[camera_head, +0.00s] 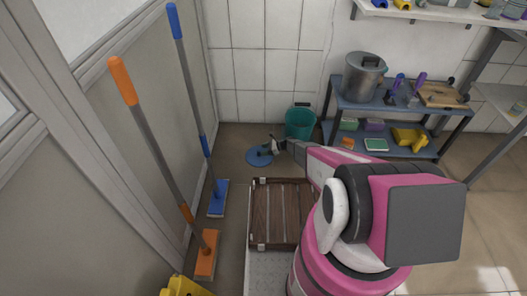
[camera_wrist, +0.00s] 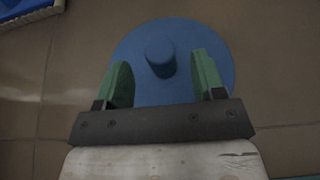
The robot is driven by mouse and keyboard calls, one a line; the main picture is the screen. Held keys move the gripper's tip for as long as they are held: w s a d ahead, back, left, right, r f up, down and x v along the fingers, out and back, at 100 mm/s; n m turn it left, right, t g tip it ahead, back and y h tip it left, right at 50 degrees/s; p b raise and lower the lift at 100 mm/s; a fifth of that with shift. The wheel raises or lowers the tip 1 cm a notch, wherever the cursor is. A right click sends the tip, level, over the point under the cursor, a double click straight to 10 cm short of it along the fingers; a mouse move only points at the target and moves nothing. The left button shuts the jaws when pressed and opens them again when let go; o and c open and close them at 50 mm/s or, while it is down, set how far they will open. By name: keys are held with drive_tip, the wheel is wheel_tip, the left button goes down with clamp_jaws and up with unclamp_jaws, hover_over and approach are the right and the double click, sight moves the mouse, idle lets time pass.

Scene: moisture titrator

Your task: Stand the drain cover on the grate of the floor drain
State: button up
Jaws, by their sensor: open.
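The drain cover (camera_head: 259,157) is a flat blue disc with a raised round knob in the middle. It lies on the floor in front of the teal bucket. In the wrist view the cover (camera_wrist: 160,95) fills the middle. My gripper (camera_head: 271,147) is over the cover. In the wrist view its green fingers (camera_wrist: 162,75) are apart, one on each side of the knob, with gaps between. I cannot tell how far above the disc the fingertips are. I cannot make out the floor drain or its grate in either view.
A brown slatted crate (camera_head: 283,243) is in front of the cover. The teal bucket (camera_head: 300,122) stands behind it, and a blue shelf rack (camera_head: 352,103) is right. A blue mop (camera_head: 217,198) and an orange mop (camera_head: 206,255) lean at the left wall.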

drive_tip(key=shift+v, duration=2.55)
drive_tip(key=v, duration=1)
drive_tip(key=shift+d, duration=0.4)
drive_tip(key=shift+r, duration=0.1)
drive_tip(key=s+d+r+n+h, duration=0.1)
drive_tip(key=s+r+n+h, duration=0.3)
drive_tip(key=s+r, duration=0.7)
drive_tip(key=s+d+r+n+h, duration=0.2)
drive_tip(key=s+r+n+h, duration=0.3)
drive_tip(key=r, duration=1.3)
drive_tip(key=s+d+r+n+h, duration=0.2)
drive_tip(key=s+r+n+h, duration=0.2)
drive_tip(key=s+r+n, duration=0.5)
drive_tip(key=s+r, duration=0.6)
drive_tip(key=s, duration=0.2)
drive_tip(key=shift+s, duration=0.3)
drive_tip(key=shift+r, duration=0.1)
